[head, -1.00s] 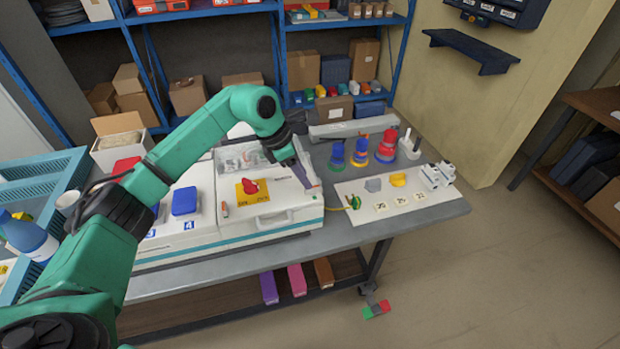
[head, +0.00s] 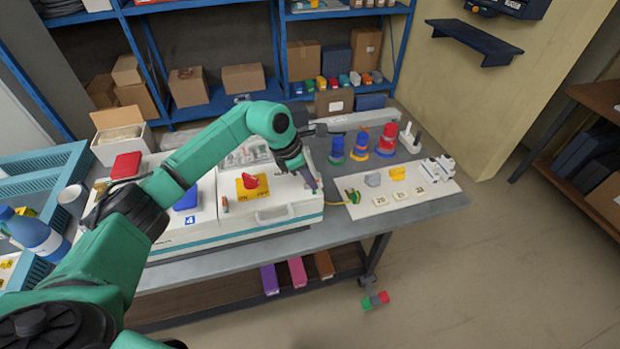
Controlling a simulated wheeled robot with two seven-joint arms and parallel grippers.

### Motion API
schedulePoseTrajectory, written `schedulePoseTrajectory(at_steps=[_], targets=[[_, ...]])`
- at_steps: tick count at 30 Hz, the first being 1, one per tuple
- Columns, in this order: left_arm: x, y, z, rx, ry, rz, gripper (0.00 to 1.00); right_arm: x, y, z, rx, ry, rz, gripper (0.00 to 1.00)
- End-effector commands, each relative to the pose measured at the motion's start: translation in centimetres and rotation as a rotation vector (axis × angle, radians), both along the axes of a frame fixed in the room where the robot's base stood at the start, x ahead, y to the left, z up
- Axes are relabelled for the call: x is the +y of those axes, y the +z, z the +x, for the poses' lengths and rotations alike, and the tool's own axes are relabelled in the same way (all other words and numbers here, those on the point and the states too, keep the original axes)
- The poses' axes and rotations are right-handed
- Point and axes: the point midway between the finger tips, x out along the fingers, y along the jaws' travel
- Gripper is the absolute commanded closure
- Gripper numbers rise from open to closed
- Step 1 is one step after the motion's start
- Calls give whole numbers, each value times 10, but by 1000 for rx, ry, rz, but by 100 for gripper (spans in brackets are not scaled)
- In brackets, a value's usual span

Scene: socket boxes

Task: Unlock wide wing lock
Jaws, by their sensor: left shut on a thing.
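My left gripper (head: 312,183) reaches down at the right end of the white box unit (head: 268,232). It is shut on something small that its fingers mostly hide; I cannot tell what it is. A red rotary knob (head: 250,181) sits on a yellow ON/OFF plate (head: 241,193) on the box top, left of the gripper. A white board (head: 372,207) to the right carries a grey piece (head: 372,179) and a yellow wing-like piece (head: 397,174). I cannot tell for certain which part is the wide wing lock. My right gripper is not in view.
A green-yellow plug with a cable (head: 353,196) lies at the board's left edge. Blue (head: 337,148), blue-orange (head: 359,147) and red (head: 387,138) stacked sockets stand behind the board. A blue block (head: 186,199) is on the unit. The table's front right strip is clear.

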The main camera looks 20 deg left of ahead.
Motion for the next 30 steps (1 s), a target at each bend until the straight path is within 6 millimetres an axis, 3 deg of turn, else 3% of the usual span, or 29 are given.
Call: schedulePoseTrajectory(at_steps=[11,30], targets=[[-1,0,0,-4,176,-1,100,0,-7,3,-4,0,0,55],[-5,-2,-2,-7,767,-2,100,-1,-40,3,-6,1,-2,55]])
